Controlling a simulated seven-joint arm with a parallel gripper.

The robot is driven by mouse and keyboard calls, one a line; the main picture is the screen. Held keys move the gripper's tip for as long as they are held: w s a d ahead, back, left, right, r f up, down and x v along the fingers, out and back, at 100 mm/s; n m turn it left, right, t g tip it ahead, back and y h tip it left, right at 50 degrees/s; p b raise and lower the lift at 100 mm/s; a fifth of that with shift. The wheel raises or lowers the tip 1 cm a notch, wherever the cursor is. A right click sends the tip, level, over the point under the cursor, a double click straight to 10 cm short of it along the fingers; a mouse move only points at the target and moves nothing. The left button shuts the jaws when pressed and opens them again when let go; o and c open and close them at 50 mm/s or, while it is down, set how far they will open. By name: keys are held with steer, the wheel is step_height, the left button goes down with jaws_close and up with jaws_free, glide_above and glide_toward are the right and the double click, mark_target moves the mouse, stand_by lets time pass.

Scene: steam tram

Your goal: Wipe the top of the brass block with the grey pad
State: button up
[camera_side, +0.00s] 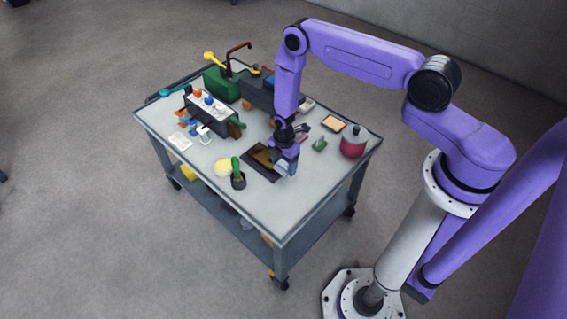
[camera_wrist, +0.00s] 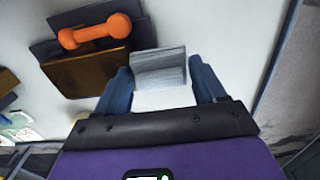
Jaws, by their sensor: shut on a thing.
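My gripper (camera_side: 288,163) is low over the front right part of the bench top. In the wrist view its two blue fingers (camera_wrist: 162,84) are shut on the grey pad (camera_wrist: 158,68), which sits between them. I cannot tell whether the pad touches the bench.
An orange dumbbell-shaped piece (camera_wrist: 95,31) is beside the block. A red flask (camera_side: 353,143) and tan-topped tray (camera_side: 333,124) are to the right. The bench's front corner is clear.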

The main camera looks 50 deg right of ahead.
steer(key=shift+r, duration=3)
steer(key=shift+r, duration=1.5)
steer(key=shift+w+f, duration=0.35)
steer(key=shift+w, duration=0.45)
steer(key=shift+w+f, duration=0.35)
steer(key=shift+w, duration=0.4)
steer(key=shift+f, duration=2.9)
steer(key=shift+f, duration=1)
